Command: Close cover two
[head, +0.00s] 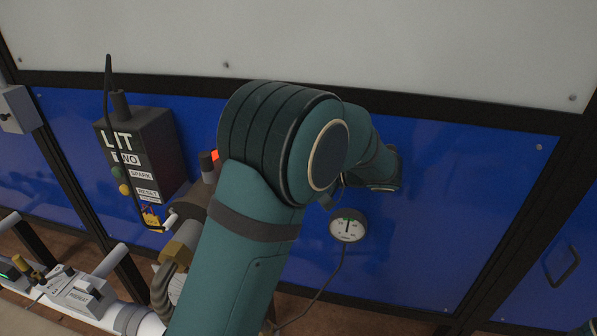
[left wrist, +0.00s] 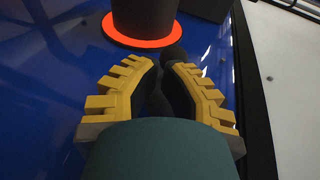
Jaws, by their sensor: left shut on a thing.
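A dark control box (head: 165,140) labelled LIT, TWO and SPARK is mounted on the blue panel at the left in the head view. A dark cylinder with a glowing orange ring (left wrist: 140,42) shows in the left wrist view; a bit of orange-red (head: 215,156) shows beside my arm in the head view. My left gripper (left wrist: 163,66), with yellow fingers, is shut on a dark rounded knob (left wrist: 174,58) just below the ring. My arm hides this gripper in the head view, and I cannot tell what is labelled cover two. My right gripper is not in view.
A round gauge (head: 347,225) with a cable hangs right of my arm. Brass and grey pipe fittings (head: 180,240) stand left of it. A white pipe with a PREHEAT box (head: 85,296) runs along the lower left. The blue panel (head: 450,220) is clear at the right.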

